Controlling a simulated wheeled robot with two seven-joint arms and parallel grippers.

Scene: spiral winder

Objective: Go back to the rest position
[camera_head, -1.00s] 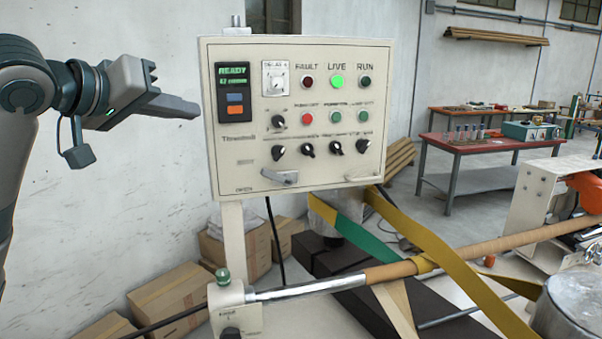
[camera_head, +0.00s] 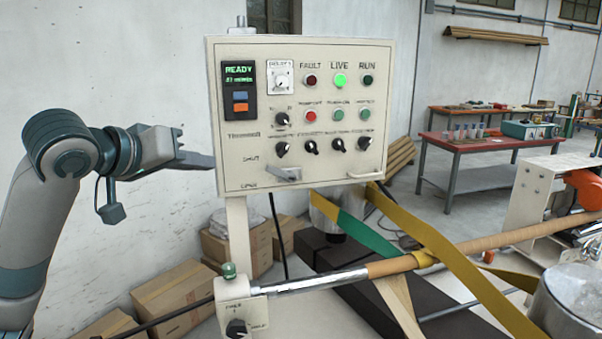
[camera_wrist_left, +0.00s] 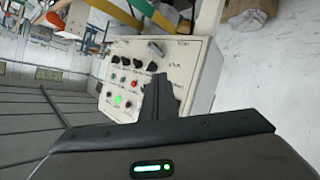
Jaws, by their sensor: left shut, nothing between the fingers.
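My left gripper (camera_head: 204,160) is shut and empty. It points right, with its tip at the left edge of the control panel (camera_head: 237,172) in the head view; I cannot tell whether it touches. In the left wrist view the shut fingers (camera_wrist_left: 159,98) show dark against the panel (camera_wrist_left: 201,84). The panel has a lit READY display (camera_head: 239,75), a glowing green LIVE lamp (camera_head: 340,80), several buttons and several black knobs. My right gripper is in neither view.
A white post (camera_head: 238,238) holds the panel. Below it a small box with a knob (camera_head: 237,328) stands by a long shaft (camera_head: 320,281). Yellow-green strips (camera_head: 440,245) cross at the right. Cartons (camera_head: 172,296) lie on the floor. A red table (camera_head: 480,146) stands behind.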

